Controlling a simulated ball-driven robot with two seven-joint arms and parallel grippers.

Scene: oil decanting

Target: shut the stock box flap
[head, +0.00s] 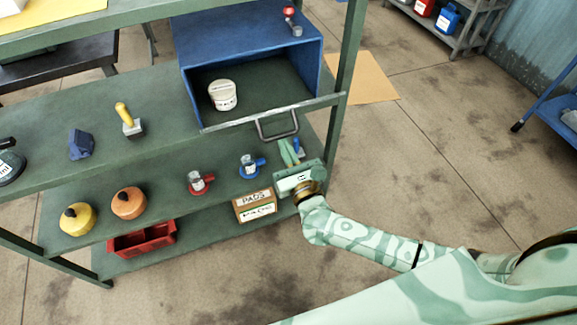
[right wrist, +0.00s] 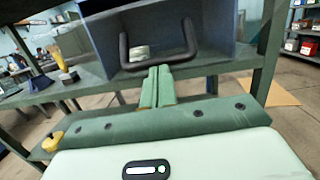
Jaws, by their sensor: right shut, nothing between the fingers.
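The blue stock box (head: 250,42) stands on the upper shelf with its front open. Its flap (head: 222,126) is down at the front, with its pale edge toward me. A dark U-shaped handle (head: 279,127) sticks out from that edge; it also shows in the right wrist view (right wrist: 123,50). A white labelled tub (head: 223,96) sits inside the box. My right gripper (head: 289,150) is shut and empty, just below and in front of the handle. In the right wrist view its fingers (right wrist: 158,86) point toward the handle, with no clear grip on it. My left gripper is out of view.
A green shelf post (head: 345,75) rises right of the box. A yellow-handled stamp (head: 127,119) and a blue block (head: 81,145) stand left on the upper shelf. Below are small bottles, round containers, a red bin (head: 142,238) and a PADS box (head: 255,205).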

